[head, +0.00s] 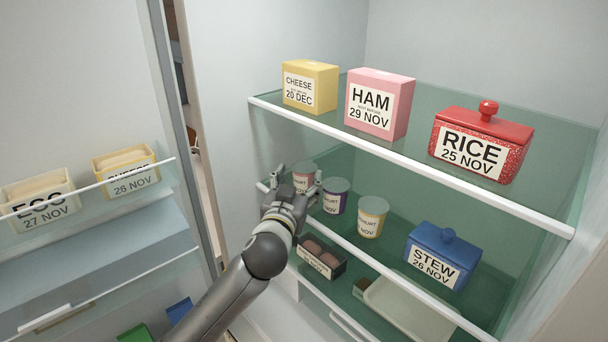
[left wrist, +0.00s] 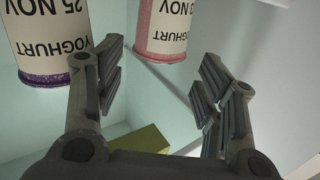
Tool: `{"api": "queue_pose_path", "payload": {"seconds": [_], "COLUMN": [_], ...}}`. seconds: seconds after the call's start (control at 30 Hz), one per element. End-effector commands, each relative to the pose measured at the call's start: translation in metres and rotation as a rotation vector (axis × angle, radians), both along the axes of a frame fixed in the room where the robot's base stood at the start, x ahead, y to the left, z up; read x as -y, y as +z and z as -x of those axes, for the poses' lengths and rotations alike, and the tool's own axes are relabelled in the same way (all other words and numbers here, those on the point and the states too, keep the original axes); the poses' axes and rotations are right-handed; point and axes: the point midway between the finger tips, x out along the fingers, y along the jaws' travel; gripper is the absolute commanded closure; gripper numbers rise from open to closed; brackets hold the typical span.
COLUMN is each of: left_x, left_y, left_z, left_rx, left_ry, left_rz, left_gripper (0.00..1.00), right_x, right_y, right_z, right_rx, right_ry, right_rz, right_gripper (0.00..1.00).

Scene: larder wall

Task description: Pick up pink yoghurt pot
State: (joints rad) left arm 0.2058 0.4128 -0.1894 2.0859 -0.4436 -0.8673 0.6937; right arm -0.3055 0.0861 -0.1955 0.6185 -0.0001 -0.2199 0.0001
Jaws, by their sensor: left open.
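The pink yoghurt pot (head: 304,172) stands at the left end of the middle glass shelf, partly hidden behind my left gripper. In the left wrist view the pink pot (left wrist: 163,30) appears upside down, between and just beyond the fingertips. My left gripper (head: 296,183) is open at the pot's front, and its fingers (left wrist: 162,68) are spread with nothing between their pads. I cannot tell whether a finger touches the pot. My right gripper is in neither view.
A purple yoghurt pot (head: 335,196) stands close to the right of the pink one, with a yellow pot (head: 371,217) and a blue STEW box (head: 441,257) further right. The upper shelf's white front edge (head: 400,160) runs above. A dark tray (head: 321,257) sits below.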

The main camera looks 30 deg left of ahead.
Motion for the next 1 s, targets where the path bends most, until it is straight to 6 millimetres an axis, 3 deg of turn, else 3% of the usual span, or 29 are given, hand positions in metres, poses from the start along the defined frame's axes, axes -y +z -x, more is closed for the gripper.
{"api": "queue_pose_path", "payload": {"seconds": [0.5, 0.8, 1.0], "left_x": [-0.013, -0.014, -0.014], "left_y": [0.001, -0.001, -0.001], "left_z": [-0.051, -0.054, -0.054], "left_rx": [-0.002, -0.002, -0.002], "left_ry": [0.001, 0.000, 0.000], "left_rz": [-0.001, 0.001, 0.000], "left_gripper": [0.37, 0.37, 0.61], "right_x": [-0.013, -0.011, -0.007], "right_y": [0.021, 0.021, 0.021], "right_z": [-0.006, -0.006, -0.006], "right_rx": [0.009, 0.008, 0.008], "right_ry": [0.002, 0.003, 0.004], "right_rz": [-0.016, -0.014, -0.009], "right_gripper": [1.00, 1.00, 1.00]}}
